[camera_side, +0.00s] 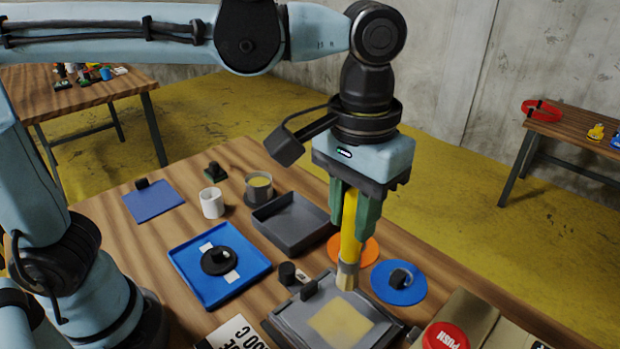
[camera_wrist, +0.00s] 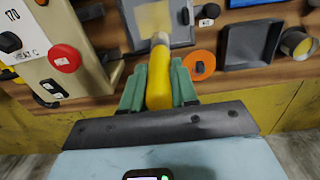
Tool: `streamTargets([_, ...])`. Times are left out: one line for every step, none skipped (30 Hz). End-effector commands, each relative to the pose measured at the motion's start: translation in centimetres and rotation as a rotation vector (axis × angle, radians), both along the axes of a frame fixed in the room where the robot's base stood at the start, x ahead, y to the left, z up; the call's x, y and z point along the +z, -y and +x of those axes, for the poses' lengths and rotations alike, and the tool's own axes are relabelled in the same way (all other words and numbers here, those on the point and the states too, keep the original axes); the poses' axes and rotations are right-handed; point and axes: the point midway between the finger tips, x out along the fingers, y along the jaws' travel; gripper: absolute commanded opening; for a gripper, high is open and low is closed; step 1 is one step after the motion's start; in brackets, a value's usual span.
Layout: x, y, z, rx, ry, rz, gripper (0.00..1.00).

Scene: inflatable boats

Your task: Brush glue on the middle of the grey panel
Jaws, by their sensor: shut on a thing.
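My gripper (camera_side: 352,228) has green fingers and is shut on a yellow-handled brush (camera_side: 349,245), which points down with its pale bristles lowest. The fingers and brush also show in the wrist view (camera_wrist: 159,88). The bristle end is at the grey panel (camera_side: 286,325), over its far part in the side view; I cannot tell whether it touches. A pale yellow patch (camera_side: 341,325), looking like glue, covers the panel's middle; it also shows in the wrist view (camera_wrist: 153,17). A dark pot (camera_side: 259,188) with yellow content stands behind the empty grey tray.
The grey tray (camera_side: 290,224), a white cup (camera_side: 211,203) and a blue tray (camera_side: 220,265) with a black round part stand left of the brush. Orange (camera_side: 353,250) and blue discs (camera_side: 399,283) lie close by. A box with a red push button (camera_side: 445,337) is at the front right.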

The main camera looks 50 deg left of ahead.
Motion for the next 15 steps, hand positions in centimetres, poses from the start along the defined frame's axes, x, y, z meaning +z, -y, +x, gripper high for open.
streamTargets([0.2,1.4,-0.9,-0.009,0.000,0.000,0.00])
streamTargets([0.3,2.1,-1.3,-0.008,0.000,0.000,0.00])
streamTargets([0.4,2.8,-1.8,-0.007,0.000,0.000,0.00])
streamTargets([0.5,3.3,-2.2,-0.006,0.000,0.000,0.00])
streamTargets([0.5,3.7,-2.5,-0.004,0.000,0.000,0.00])
streamTargets([0.6,4.2,-2.9,-0.004,0.000,0.000,0.00])
streamTargets([0.6,4.4,-3.1,-0.002,0.000,0.000,0.00])
streamTargets([0.7,4.6,-3.3,-0.002,0.000,0.000,0.00])
streamTargets([0.7,4.9,-3.5,-0.001,0.000,0.000,0.00])
streamTargets([0.7,5.0,-3.6,0.001,0.000,0.000,0.00])
streamTargets([0.6,5.0,-3.6,0.001,0.000,0.000,0.00])
streamTargets([0.5,5.1,-3.6,0.002,0.000,0.000,0.00])
streamTargets([0.4,5.1,-3.6,0.002,0.000,0.000,0.00])
streamTargets([0.3,5.1,-3.6,0.003,0.000,0.000,0.00])
streamTargets([0.1,5.1,-3.6,0.003,0.000,0.000,0.00])
